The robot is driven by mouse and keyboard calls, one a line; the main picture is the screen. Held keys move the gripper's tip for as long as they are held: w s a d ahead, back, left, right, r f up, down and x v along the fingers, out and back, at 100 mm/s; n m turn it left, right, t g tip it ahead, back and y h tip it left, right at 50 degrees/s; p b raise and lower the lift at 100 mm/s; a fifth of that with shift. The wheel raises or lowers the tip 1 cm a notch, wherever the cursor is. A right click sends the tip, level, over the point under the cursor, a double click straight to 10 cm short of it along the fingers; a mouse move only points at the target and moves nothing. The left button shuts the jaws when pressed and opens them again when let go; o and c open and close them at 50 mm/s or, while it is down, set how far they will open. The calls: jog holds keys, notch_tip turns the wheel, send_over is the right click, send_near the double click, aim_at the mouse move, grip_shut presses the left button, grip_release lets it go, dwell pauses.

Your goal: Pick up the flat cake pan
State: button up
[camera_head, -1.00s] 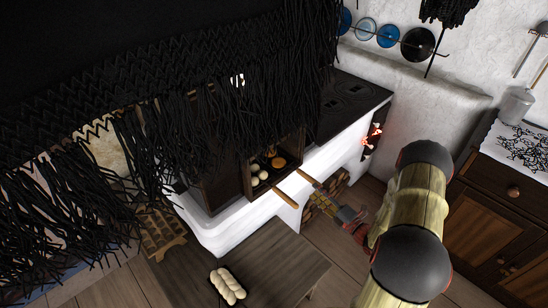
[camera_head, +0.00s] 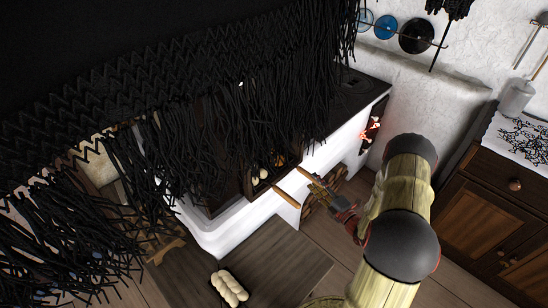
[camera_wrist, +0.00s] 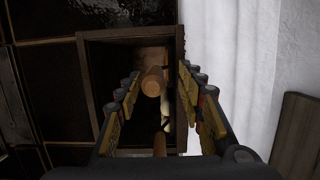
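Two round wooden handles stick out of the stove's dark square opening; the right handle (camera_head: 306,175) ends close to my gripper (camera_head: 316,187), and the left handle (camera_head: 287,197) reaches further out. In the wrist view my gripper (camera_wrist: 160,72) is open and faces the opening. One handle (camera_wrist: 152,82) shows end-on between its fingers, with no finger visibly closed on it. A second handle (camera_wrist: 160,145) shows lower down. The flat cake pan itself is not clearly seen; the opening is dark and partly covered by black fringe. I cannot tell which handle belongs to it.
The opening has a wooden frame (camera_wrist: 83,95), with pale round buns (camera_head: 262,174) inside. The white stove wall (camera_wrist: 230,60) stands right of the gripper in the wrist view. A table (camera_head: 285,260) with a braided loaf (camera_head: 229,288) stands in front. Embers glow (camera_head: 371,128) at right.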

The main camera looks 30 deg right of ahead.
aim_at(310, 174)
jog(key=w, duration=0.1)
jog(key=w+b, duration=0.1)
jog(key=w, duration=0.3)
jog(key=shift+w+r+b, duration=0.1)
jog(key=shift+r+b, duration=0.2)
jog(key=shift+b, duration=0.1)
grip_shut()
jog(key=shift+r, duration=0.1)
dwell(0.4)
